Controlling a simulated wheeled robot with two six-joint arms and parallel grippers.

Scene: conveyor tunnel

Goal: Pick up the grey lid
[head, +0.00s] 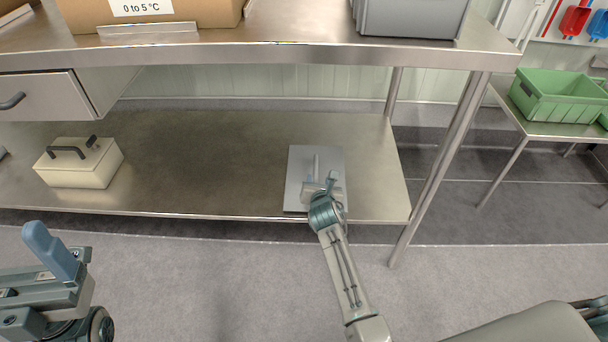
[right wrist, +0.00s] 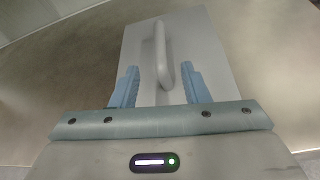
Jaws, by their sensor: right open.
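The grey lid (head: 299,174) lies flat on the lower shelf of the steel table, near its right end. In the right wrist view the lid (right wrist: 205,42) shows a raised bar handle (right wrist: 161,55) along its middle. My right gripper (head: 322,182) is over the near part of the lid. Its blue fingers (right wrist: 158,88) are open, one on each side of the near end of the handle, with gaps between. I cannot tell how high the fingertips are above the lid. My left gripper (head: 52,252) is at the lower left, away from the shelf; its jaw gap does not show clearly.
The lower shelf (head: 220,150) is bare left of the lid, up to a cream box (head: 80,165) with dark handles. The tabletop edge (head: 250,55) and a drawer (head: 45,98) overhang it. A table leg (head: 440,165) stands to the right. A green crate (head: 560,98) is farther right.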

